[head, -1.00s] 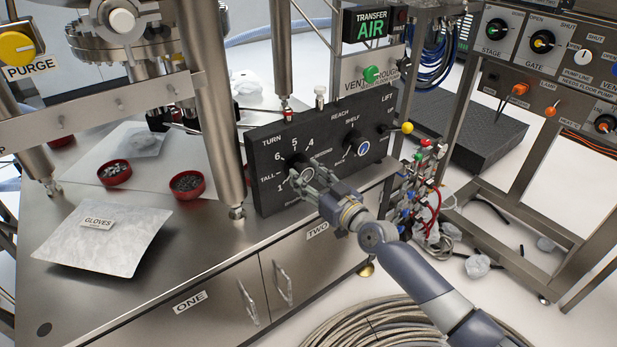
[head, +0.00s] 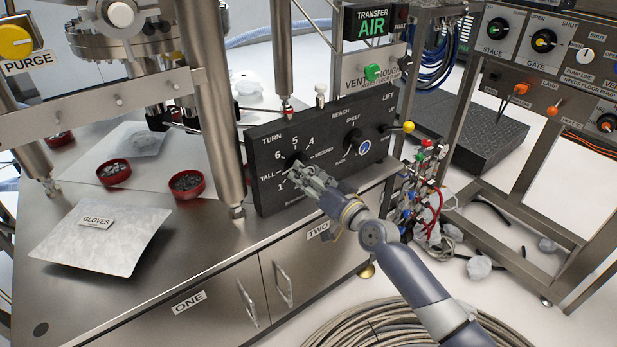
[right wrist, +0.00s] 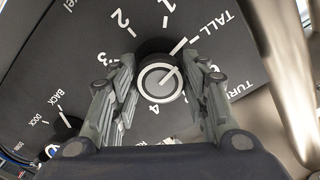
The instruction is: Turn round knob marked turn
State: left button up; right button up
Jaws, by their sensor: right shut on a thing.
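The round TURN knob (head: 295,158) is on the left part of a black upright panel (head: 263,197), with a dial of numbers and the word TALL around it. In the right wrist view the knob (right wrist: 160,80) is black with a white ring and a white pointer line, which points up and right toward the marks near TALL and 1. My right gripper (head: 302,180) is at the knob from the front, its fingers on either side, shut on it. In the head view the fingers hide part of the knob. My left gripper is not in view.
The same panel carries a REACH dial with a blue-centred knob (head: 363,147) and a LIFT lever with a yellow ball (head: 408,127). A steel post (head: 222,150) stands close to the panel's left end. Red bowls (head: 187,184) and a gloves packet (head: 97,238) lie on the bench.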

jog(key=shift+m, duration=0.8)
jog(key=o, duration=1)
jog(key=shift+o, duration=0.2)
jog(key=v, duration=1.2)
